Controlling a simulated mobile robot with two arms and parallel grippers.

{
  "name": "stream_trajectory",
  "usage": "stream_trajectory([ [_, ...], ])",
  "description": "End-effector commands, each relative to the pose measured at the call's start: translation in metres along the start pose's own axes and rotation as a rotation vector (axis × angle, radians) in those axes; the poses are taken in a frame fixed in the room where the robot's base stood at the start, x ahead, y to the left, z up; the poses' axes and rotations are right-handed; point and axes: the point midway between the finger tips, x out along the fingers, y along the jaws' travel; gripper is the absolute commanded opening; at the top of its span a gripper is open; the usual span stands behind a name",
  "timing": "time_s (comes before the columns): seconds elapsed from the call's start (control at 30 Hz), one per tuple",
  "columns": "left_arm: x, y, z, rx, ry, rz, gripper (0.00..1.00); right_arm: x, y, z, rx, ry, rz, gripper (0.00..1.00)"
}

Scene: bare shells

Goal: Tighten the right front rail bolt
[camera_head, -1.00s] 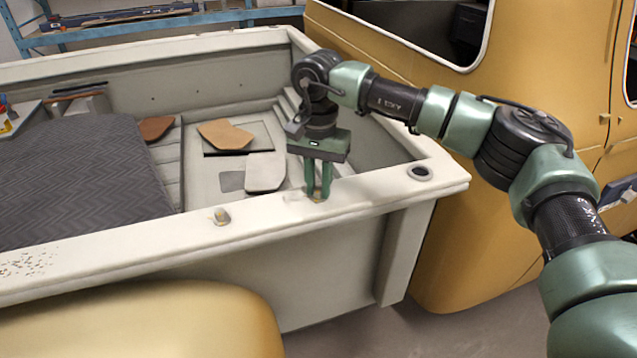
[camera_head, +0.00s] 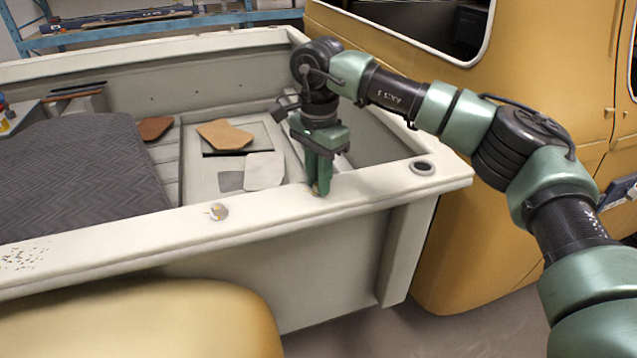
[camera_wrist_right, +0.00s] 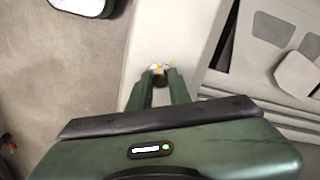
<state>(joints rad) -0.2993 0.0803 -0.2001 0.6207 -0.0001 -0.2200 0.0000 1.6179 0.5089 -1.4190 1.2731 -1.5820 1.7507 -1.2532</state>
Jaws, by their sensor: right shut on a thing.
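My right gripper (camera_head: 318,190) points down onto the top of the pale truck-bed rail (camera_head: 265,209), left of the round hole near the rail's corner. In the right wrist view its fingers (camera_wrist_right: 158,84) are shut on a small bolt (camera_wrist_right: 157,69), with a bit of yellow at its head. In the head view the fingers mostly hide this bolt. A second bolt (camera_head: 218,212) stands on the same rail farther left, apart from the gripper. My left gripper is not in view.
A round hole (camera_head: 422,168) sits near the rail's corner. The yellow cab (camera_head: 480,240) stands close behind the arm. A dark patterned mat (camera_head: 80,175) and brown pieces (camera_head: 224,135) lie in the bed. A yellow fender (camera_head: 170,315) is in front.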

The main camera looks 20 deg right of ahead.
Motion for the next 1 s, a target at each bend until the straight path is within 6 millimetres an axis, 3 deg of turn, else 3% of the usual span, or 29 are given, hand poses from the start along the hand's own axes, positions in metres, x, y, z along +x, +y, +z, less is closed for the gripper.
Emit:
stream_trajectory([
  [0.6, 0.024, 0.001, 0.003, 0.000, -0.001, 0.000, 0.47, 0.000, -0.001, 0.000, 0.583, 0.000, -0.004, 0.00],
  [1.0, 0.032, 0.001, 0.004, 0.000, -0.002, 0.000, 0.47, -0.001, -0.001, 0.000, 0.882, 0.000, -0.005, 0.00],
])
